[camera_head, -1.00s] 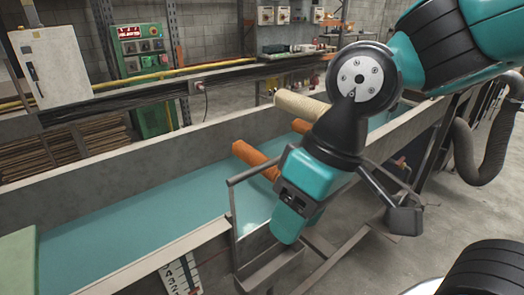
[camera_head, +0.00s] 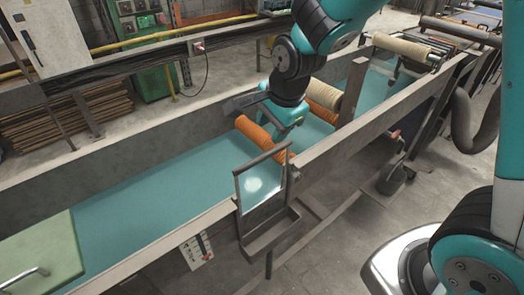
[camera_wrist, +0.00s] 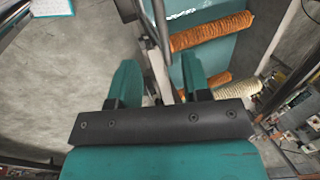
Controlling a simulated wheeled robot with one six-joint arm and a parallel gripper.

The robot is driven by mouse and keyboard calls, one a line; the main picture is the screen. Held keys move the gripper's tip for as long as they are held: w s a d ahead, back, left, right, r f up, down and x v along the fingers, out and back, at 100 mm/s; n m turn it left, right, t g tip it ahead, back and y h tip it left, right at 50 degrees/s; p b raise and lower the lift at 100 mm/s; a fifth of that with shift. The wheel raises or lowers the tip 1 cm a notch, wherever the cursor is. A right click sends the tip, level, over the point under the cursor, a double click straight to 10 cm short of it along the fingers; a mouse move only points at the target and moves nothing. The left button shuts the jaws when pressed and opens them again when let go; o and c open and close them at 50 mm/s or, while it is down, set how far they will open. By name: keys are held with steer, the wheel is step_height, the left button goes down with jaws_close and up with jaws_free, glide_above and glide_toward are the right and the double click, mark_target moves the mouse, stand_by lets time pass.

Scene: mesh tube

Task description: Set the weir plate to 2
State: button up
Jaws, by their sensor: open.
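A metal-framed plate (camera_head: 240,200), which looks like the weir plate, stands upright at the near wall of the water channel. A small white scale board (camera_head: 191,254) with dark marks and a red mark hangs on the channel's outer side, left of it; its numbers are too small to read. My gripper (camera_head: 280,134) is over the channel, behind the frame and close to an orange roller; its fingers are partly hidden. In the wrist view my gripper (camera_wrist: 160,82) is open, with grey metal bars (camera_wrist: 158,45) showing between the fingers. I cannot tell whether it touches them.
Orange rollers (camera_head: 262,137) and a beige roller (camera_head: 352,75) lie across the channel, near my gripper. A brown post (camera_head: 352,92) stands on the right. A green lid (camera_head: 40,255) covers the near left end.

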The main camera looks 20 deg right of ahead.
mark_target(261, 156)
steer(key=p+x, duration=0.1)
steer(key=x, duration=1)
steer(key=shift+w+f+p, duration=0.1)
steer(key=shift+f+p, duration=0.2)
steer(key=shift+c, duration=0.2)
jaws_close()
